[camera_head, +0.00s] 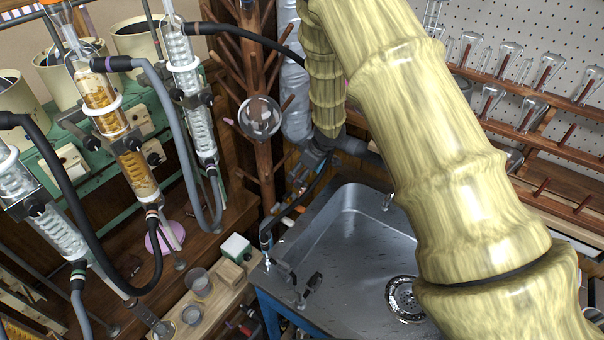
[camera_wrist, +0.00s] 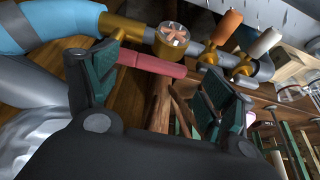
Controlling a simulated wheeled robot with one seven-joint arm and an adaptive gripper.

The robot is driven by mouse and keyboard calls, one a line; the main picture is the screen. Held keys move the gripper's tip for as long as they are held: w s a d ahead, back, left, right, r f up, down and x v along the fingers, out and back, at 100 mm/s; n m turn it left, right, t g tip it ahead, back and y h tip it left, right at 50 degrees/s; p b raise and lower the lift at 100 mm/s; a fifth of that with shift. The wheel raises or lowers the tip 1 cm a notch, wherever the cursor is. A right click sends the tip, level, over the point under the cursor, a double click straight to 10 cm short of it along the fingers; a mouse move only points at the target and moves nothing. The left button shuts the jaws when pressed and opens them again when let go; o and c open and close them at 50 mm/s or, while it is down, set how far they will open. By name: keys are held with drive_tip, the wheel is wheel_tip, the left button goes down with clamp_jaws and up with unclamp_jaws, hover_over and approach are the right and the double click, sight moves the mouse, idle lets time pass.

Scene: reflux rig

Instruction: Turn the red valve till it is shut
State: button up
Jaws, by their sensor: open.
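The red valve's handle (camera_wrist: 152,64) is a plain red lever in the wrist view. It lies roughly along the pipe, just below it in the picture. Its left end is close to a brass fitting (camera_wrist: 118,27). My gripper (camera_wrist: 157,68) is open, with a dark green pad on each side of the red handle. The left finger is close to the handle's left end; I cannot tell whether it touches. The right finger is apart from the handle's right end. In the head view the red valve cannot be made out, and my arm hides most of that spot.
Along the same pipe are a round clear-faced gauge (camera_wrist: 173,40), an orange handle (camera_wrist: 228,26) and a white handle (camera_wrist: 265,43). A blue-wrapped pipe (camera_wrist: 50,27) runs at upper left. The head view shows a steel sink (camera_head: 345,245), glass condensers (camera_head: 103,95) and a wooden peg stand (camera_head: 262,160).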

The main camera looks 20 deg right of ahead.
drive_tip(key=shift+x, duration=0.75)
